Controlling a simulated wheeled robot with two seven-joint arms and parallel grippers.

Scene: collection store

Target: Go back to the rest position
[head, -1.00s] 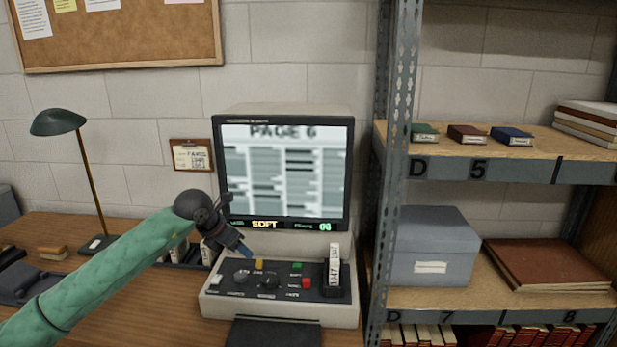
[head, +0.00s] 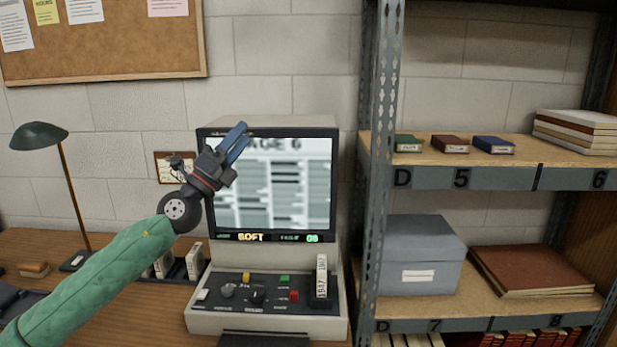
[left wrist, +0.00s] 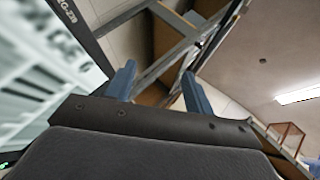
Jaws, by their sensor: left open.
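My left gripper (head: 236,146) is raised in front of the upper left of the microfilm reader's screen (head: 290,195) in the head view. Its blue fingers point up and to the right. In the left wrist view the two blue fingers (left wrist: 156,88) stand apart with nothing between them. The green-sleeved left arm comes in from the lower left. The screen shows a blurred page headed "AGE 6", its first letter hidden, with "SOFT" lit below. My right gripper is not in view.
The reader's control panel (head: 262,294) has several knobs and buttons and an upright labelled box (head: 321,278). A desk lamp (head: 55,150) stands left. A metal shelf (head: 480,178) with small boxes, a grey box (head: 415,255) and books stands right. A corkboard (head: 110,50) hangs above.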

